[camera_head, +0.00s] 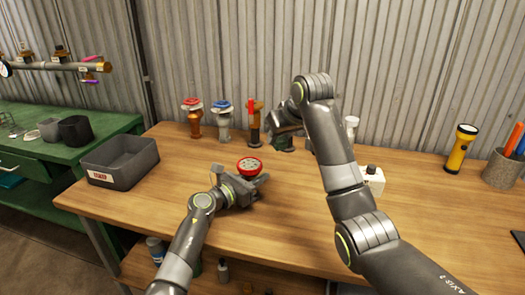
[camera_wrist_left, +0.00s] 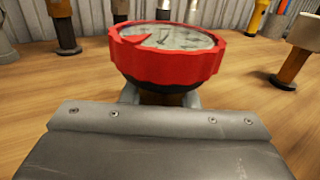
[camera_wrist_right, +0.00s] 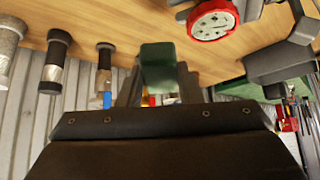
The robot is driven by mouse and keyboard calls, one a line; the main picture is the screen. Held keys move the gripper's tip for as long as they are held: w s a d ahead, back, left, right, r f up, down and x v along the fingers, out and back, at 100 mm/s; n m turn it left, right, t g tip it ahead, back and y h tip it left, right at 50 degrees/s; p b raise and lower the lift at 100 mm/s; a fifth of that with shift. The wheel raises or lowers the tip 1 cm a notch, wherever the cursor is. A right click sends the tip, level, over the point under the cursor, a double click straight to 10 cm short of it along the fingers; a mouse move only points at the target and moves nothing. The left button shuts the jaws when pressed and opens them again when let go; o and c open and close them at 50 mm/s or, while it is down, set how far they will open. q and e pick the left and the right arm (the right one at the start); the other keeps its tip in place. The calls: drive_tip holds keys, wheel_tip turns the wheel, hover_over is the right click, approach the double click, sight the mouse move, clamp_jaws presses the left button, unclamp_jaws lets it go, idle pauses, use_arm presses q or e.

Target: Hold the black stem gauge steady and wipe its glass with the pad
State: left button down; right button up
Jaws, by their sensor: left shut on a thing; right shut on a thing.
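The gauge (camera_head: 249,166) has a red scalloped rim and a dark underside. It stands face up above the bench, and grey smudges show on its glass in the left wrist view (camera_wrist_left: 165,42). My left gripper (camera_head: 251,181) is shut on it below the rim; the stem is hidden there. My right gripper (camera_head: 280,130) is shut on a dark green block, seemingly the pad (camera_wrist_right: 157,68). The pad is behind and right of the gauge in the head view, apart from it. The gauge also shows in the right wrist view (camera_wrist_right: 212,19).
Fittings with red (camera_head: 192,117) and blue (camera_head: 223,120) handles stand along the back. A grey bin (camera_head: 98,178) is at the left edge. A white box (camera_head: 373,180), yellow flashlight (camera_head: 460,148) and tool cup (camera_head: 502,170) stand right. The bench's front middle is mostly clear.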

use_arm(q)
drive_tip(key=c, duration=1.1)
unclamp_jaws()
drive_tip(key=shift+o, duration=0.2)
